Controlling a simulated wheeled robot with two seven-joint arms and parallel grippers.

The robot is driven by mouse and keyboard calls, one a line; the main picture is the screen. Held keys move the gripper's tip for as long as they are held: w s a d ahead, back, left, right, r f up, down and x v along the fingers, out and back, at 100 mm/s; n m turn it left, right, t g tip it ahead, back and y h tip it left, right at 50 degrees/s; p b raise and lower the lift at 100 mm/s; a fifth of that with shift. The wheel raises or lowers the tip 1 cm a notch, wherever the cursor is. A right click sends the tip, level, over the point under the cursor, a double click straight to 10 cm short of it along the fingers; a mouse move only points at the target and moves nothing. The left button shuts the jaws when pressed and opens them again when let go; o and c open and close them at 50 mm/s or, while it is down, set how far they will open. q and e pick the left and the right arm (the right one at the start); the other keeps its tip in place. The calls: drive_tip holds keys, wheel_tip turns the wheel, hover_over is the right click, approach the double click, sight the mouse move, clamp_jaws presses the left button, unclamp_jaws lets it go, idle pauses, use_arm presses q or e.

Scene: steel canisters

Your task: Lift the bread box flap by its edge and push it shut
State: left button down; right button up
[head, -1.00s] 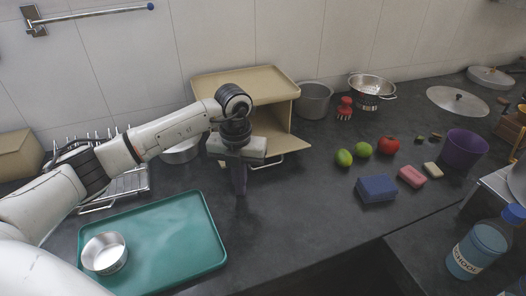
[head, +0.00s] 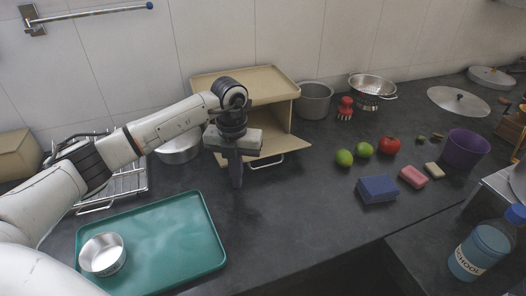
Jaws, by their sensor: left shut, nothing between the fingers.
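The beige bread box (head: 247,82) stands against the back wall in the head view. Its flap (head: 292,146) is down, projecting forward at the front, with a metal handle at its front edge. My left gripper (head: 237,184) is shut and empty. It points down in front of the box and hides the left part of the flap and opening. Whether it touches the flap I cannot tell. My right gripper is not in view.
A green tray (head: 165,235) with a steel bowl (head: 103,254) lies front left. A dish rack (head: 128,180) and pot (head: 180,150) stand left of the box. Limes, a tomato, a blue sponge (head: 378,189) and a purple cup (head: 464,149) are at right. The counter before the box is clear.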

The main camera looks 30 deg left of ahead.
use_arm(q)
drive_tip(key=shift+w+a+r, duration=0.55)
drive_tip(key=shift+a+r, duration=0.35)
drive_tip(key=shift+w+a+f+p, duration=0.2)
drive_tip(key=shift+w+a+p, duration=0.1)
drive_tip(key=shift+w+p, duration=0.1)
drive_tip(key=shift+w+a+r, duration=0.1)
drive_tip(key=shift+r, duration=0.45)
drive_tip(key=shift+w+a+r+p, duration=0.3)
drive_tip(key=shift+w+a+r, duration=0.1)
drive_tip(key=shift+r, duration=0.2)
drive_tip(key=shift+w+a+r+p, duration=0.25)
drive_tip(key=shift+w+a+r, duration=0.15)
drive_tip(key=shift+r, duration=0.15)
drive_tip(key=shift+a, duration=0.1)
drive_tip(key=shift+w+a+r, duration=0.35)
drive_tip(key=shift+w+a, duration=0.25)
drive_tip(key=shift+a, duration=0.05)
drive_tip(key=shift+w+a+r, duration=0.4)
drive_tip(key=shift+w+a, duration=0.15)
drive_tip(key=shift+a, duration=0.15)
drive_tip(key=shift+w+a+r, duration=0.35)
drive_tip(key=shift+w+a, duration=0.25)
drive_tip(key=shift+a, duration=0.05)
